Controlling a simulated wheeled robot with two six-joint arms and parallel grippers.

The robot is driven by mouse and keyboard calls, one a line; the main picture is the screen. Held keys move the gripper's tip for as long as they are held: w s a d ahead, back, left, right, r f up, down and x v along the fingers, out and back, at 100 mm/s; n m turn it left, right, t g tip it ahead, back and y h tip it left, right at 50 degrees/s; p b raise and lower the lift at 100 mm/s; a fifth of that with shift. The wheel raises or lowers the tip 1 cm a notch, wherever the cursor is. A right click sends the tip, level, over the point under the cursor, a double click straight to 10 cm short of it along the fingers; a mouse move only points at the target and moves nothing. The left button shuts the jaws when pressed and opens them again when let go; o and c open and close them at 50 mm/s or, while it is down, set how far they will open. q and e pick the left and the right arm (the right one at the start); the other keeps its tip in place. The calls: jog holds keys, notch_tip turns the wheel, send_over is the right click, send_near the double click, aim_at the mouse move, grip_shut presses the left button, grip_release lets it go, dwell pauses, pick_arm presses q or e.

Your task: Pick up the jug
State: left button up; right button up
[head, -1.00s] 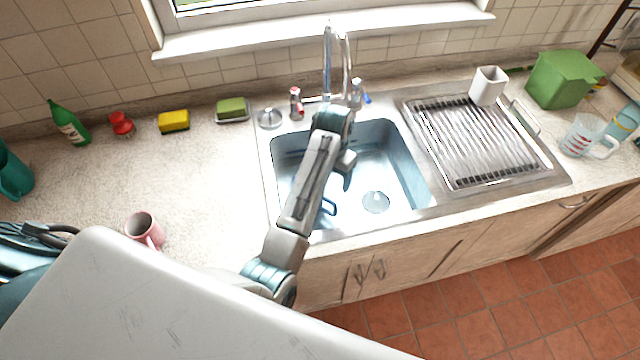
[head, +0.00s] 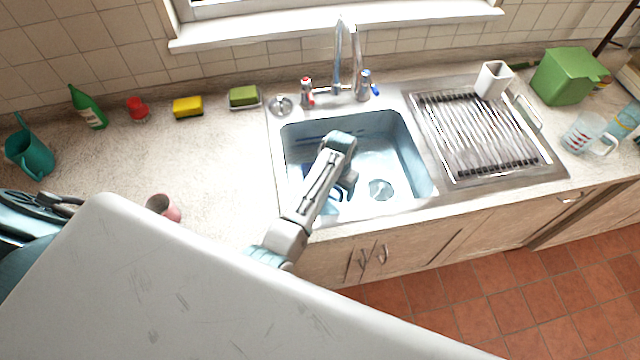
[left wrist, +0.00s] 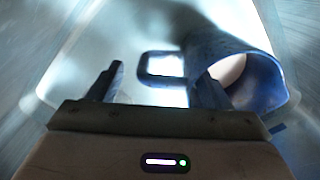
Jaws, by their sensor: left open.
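A blue jug (left wrist: 258,82) with a pale inside lies in the sink (head: 413,152). Its open mouth faces lower right in the left wrist view, and its loop handle (left wrist: 145,68) points left. In the head view only a little blue of the jug (head: 336,193) shows beside my gripper; my arm hides the rest. My left gripper (left wrist: 157,76) is open, reaching down into the sink. Its fingers lie on either side of the handle in the picture, the right one in front of the jug's body. I cannot tell whether they touch it. My right gripper is not in view.
The tap (head: 342,60) stands behind the sink. A drying rack (head: 470,135) with a white cup (head: 493,79) is at the right, near a clear measuring jug (head: 581,131). A pink mug (head: 163,206) and teal can (head: 30,155) stand left.

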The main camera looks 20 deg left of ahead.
pick_arm(q)
jog(key=shift+c, duration=1.1)
jog(key=c, duration=1.1)
jog(key=shift+c, duration=0.2)
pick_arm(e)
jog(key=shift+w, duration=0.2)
